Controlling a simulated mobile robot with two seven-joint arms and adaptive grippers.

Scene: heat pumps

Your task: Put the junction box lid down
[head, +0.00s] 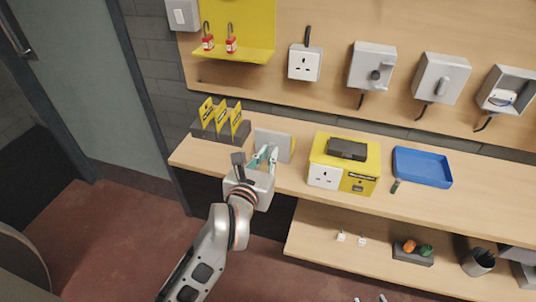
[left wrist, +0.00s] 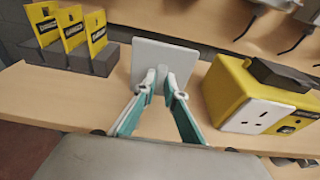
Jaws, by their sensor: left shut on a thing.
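The junction box lid is a flat grey square plate (head: 273,145), also in the left wrist view (left wrist: 165,58). My left gripper (head: 264,155) is shut on its near lower part, with both fingertips (left wrist: 161,75) close together there. The lid stands roughly upright over the left part of the workbench (head: 420,205). I cannot tell whether its lower edge touches the bench. An open grey junction box (head: 506,88) is on the back board at the far right. Two small pale tips at the bottom edge of the head view may be my right gripper (head: 369,299).
A dark holder with yellow tags (head: 221,124) stands just left of the lid. A yellow socket box (head: 345,165) with a dark device on top stands to the right, then a blue tray (head: 422,167). The narrow bench front between lid and yellow box is bare.

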